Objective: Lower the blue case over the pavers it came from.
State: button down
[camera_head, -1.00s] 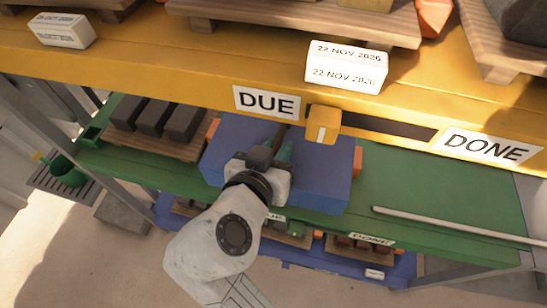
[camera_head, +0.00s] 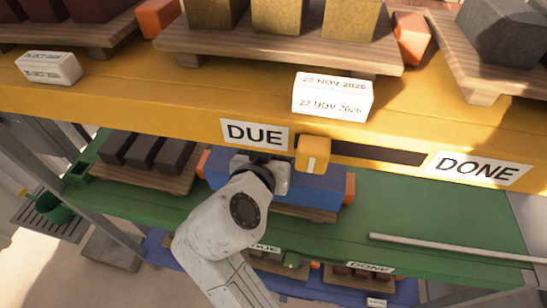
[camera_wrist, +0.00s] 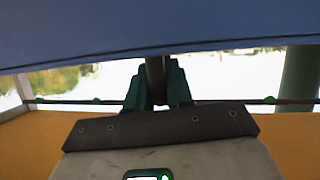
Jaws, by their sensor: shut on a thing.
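The blue case (camera_head: 312,192) is on the green shelf level, partly under the yellow shelf's front edge and partly behind my arm. My gripper (camera_wrist: 157,85) is shut on a dark upright bar, apparently the case's handle. In the wrist view the case's blue side (camera_wrist: 150,28) fills the top of the picture. In the head view the fingertips are hidden behind my wrist. A wooden pallet edge (camera_head: 305,213) shows just below the case. Any pavers under the case are hidden, and I cannot tell whether the case touches the pallet.
Orange blocks (camera_head: 349,187) stand at the case's ends. Dark blocks (camera_head: 146,151) sit on a pallet to the left. The yellow shelf (camera_head: 200,95) with its yellow box (camera_head: 313,153) overhangs close. A pale rod (camera_head: 450,248) lies right; green shelf (camera_head: 400,205) there is clear.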

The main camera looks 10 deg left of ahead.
jog(key=shift+w+d, duration=0.1)
jog(key=shift+w, duration=0.9)
jog(key=shift+f+b, duration=2.05)
jog(key=shift+f, duration=0.4)
jog(key=c, duration=0.9)
grip_release()
jog(key=shift+f, duration=0.15)
jog(key=v, duration=1.1)
jog(key=shift+w, duration=0.1)
